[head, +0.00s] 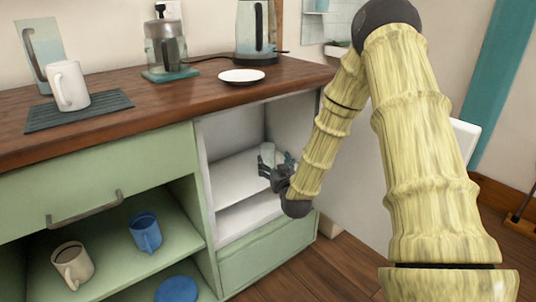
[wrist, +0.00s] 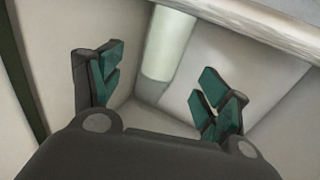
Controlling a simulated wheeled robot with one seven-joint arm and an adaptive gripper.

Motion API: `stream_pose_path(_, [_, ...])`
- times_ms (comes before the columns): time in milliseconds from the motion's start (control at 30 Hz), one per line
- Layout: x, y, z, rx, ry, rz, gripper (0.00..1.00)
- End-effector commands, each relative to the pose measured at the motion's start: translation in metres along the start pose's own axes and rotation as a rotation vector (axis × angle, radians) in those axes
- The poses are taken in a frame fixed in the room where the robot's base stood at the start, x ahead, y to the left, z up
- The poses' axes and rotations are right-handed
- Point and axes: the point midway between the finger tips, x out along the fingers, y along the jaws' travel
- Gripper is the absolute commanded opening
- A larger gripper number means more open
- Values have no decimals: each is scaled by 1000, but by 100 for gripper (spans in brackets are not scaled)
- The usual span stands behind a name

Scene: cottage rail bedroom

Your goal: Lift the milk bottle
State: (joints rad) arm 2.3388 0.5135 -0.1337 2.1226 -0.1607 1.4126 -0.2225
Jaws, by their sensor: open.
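The milk bottle (head: 267,152) is a pale, whitish cylinder on the white shelf inside the open compartment; my gripper partly hides it in the head view. In the wrist view a pale cylinder (wrist: 166,45), which looks like the bottle, shows beyond and between the fingers. Its top is out of that frame. My gripper (head: 277,168) is inside the compartment just in front of the bottle. In the wrist view the teal-padded fingers of my gripper (wrist: 158,80) are spread apart with nothing between their tips. Whether a finger touches the bottle I cannot tell.
The compartment's white shelf (head: 236,181) is otherwise bare, with side walls close by. The wooden countertop (head: 210,100) lies above, with a white mug (head: 68,86), a plate (head: 241,76) and a kettle (head: 256,30). More mugs stand on the lower green shelf (head: 115,250).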

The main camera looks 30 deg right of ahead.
Motion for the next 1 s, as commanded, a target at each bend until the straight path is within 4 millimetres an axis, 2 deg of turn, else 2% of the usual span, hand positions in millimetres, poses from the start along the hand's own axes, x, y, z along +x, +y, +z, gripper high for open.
stream_pose_path(100, [10, 1, 1, 0, 1, 1, 76])
stream_pose_path(267, [17, 1, 1, 0, -1, 2, 76])
stream_pose_path(700, [62, 0, -1, 1, 0, 4, 76])
stream_pose_path(1000, [65, 0, -3, 1, -2, 4, 76])
